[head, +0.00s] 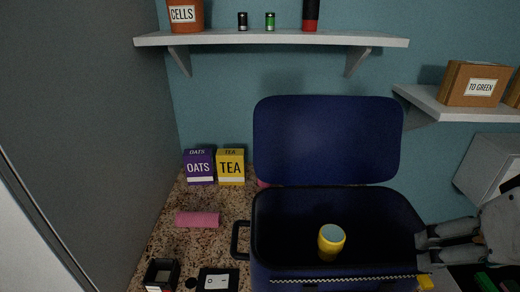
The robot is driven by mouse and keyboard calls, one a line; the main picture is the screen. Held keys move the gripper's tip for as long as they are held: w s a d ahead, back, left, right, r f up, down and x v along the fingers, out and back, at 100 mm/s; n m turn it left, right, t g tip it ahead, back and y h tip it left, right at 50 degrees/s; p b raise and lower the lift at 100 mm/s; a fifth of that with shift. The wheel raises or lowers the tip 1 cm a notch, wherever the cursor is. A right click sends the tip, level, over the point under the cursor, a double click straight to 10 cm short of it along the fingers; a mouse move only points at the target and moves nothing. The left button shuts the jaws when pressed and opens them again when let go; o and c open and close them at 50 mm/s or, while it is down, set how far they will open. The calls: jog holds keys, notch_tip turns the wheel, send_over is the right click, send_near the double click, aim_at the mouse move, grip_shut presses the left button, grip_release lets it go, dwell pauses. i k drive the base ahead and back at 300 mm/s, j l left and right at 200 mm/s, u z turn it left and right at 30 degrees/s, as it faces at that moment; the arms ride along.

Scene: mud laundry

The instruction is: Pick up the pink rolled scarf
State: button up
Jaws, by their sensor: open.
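The pink rolled scarf (198,220) lies on the speckled counter (215,243), left of the blue suitcase. It is a short roll lying sideways, with clear counter around it. My gripper (422,248) is at the right edge of the view, by the suitcase's right side. Its two grey fingers point left and are apart, with nothing seen between them. It is far from the scarf, with the suitcase between them.
The open blue suitcase (262,255) has its lid (328,140) raised and a yellow cylinder (331,243) inside. Purple oats (199,168) and yellow tea (231,168) boxes stand behind the scarf. Black items (160,275) lie in front. A grey wall (85,110) bounds the left.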

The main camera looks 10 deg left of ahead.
aim_at(183, 219)
jog(key=j+u, duration=0.4)
jog(key=j, duration=1.3)
